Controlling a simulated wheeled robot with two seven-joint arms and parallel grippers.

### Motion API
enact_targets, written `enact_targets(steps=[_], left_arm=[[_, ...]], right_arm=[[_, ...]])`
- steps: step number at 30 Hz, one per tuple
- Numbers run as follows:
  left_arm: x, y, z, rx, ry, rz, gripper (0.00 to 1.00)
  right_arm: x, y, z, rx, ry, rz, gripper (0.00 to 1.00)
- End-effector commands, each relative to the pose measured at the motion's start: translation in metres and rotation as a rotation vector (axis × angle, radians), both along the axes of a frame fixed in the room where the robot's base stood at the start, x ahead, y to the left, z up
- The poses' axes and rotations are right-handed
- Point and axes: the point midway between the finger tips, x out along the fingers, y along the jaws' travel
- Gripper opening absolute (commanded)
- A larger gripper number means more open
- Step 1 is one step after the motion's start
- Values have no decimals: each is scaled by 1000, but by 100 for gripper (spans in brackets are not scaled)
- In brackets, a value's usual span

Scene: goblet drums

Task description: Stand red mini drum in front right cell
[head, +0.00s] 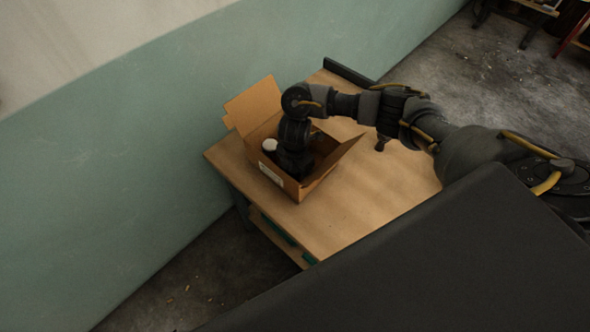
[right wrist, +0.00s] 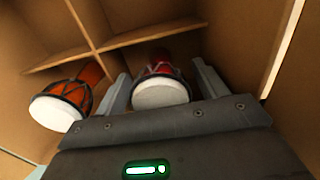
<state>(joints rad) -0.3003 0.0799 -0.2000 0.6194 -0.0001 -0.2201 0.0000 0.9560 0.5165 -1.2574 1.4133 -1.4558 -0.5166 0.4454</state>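In the right wrist view, a red mini drum (right wrist: 160,90) with a white head stands between the two fingers of my right gripper (right wrist: 161,72). Narrow gaps show beside its body near the fingertips, so the gripper looks open around it. A second orange-red drum (right wrist: 66,98) with a white head is to the left, in a neighbouring cell. In the head view, my right gripper (head: 295,160) reaches down into the cardboard box (head: 284,184), its fingers hidden. A white drum head (head: 269,145) shows beside it. My left gripper is not in view.
Crossed cardboard dividers (right wrist: 97,47) split the box into cells. Its flaps (head: 256,101) stand open. The box sits on a wooden table (head: 345,210) near a green wall (head: 120,170). The table is mostly bare right of the box.

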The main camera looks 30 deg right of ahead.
Motion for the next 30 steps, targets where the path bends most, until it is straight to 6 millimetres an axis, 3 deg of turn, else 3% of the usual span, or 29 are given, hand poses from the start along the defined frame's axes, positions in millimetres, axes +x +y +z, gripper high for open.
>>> enact_targets(steps=[7,11,24,30], left_arm=[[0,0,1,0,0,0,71],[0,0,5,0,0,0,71],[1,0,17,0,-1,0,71],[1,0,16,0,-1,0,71]], right_arm=[[0,0,1,0,0,0,71],[1,0,12,-1,-4,3,71],[1,0,97,-1,-4,3,71],[0,0,119,-1,-1,1,71]])
